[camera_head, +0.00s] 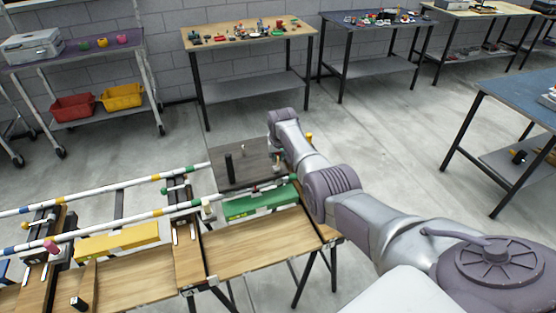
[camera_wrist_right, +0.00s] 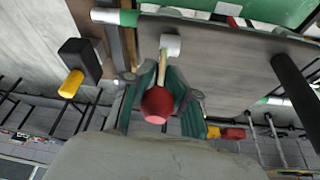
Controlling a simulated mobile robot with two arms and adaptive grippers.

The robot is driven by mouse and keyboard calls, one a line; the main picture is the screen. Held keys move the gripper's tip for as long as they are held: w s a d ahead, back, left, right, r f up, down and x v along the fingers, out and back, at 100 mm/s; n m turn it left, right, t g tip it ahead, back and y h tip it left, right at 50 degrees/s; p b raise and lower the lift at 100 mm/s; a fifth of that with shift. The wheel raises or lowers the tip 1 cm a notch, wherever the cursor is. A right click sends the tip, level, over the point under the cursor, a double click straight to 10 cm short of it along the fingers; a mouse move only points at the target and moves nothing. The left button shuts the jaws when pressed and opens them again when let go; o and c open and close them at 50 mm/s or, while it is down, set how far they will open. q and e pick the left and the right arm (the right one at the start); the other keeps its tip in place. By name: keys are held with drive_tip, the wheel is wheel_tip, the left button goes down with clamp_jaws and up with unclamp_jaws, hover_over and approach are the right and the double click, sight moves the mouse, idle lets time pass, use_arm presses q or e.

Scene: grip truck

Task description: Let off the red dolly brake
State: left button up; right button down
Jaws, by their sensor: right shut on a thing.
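The red ball knob (camera_wrist_right: 157,104) of the brake lever is in the middle of the right wrist view, with a pale stem and white end piece (camera_wrist_right: 170,43) above it. My right gripper (camera_wrist_right: 161,84) is shut on this red knob, with a teal finger on either side. In the head view my right arm (camera_head: 333,185) reaches over the dark dolly platform (camera_head: 235,172) and hides most of its gripper and the lever. My left gripper is not in view.
A black block with a yellow knob (camera_wrist_right: 72,84) stands left of the gripper in the wrist view. A black post (camera_head: 229,166) rises from the platform. White rails (camera_head: 120,232) run left over wooden trestle tables (camera_head: 260,255). Concrete floor is open behind the platform.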

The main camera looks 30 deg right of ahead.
drive_tip(key=shift+w+r, duration=0.1)
idle(0.5)
drive_tip(key=c, duration=1.2)
unclamp_jaws()
drive_tip(key=v, duration=1.2)
drive_tip(key=shift+w, duration=0.1)
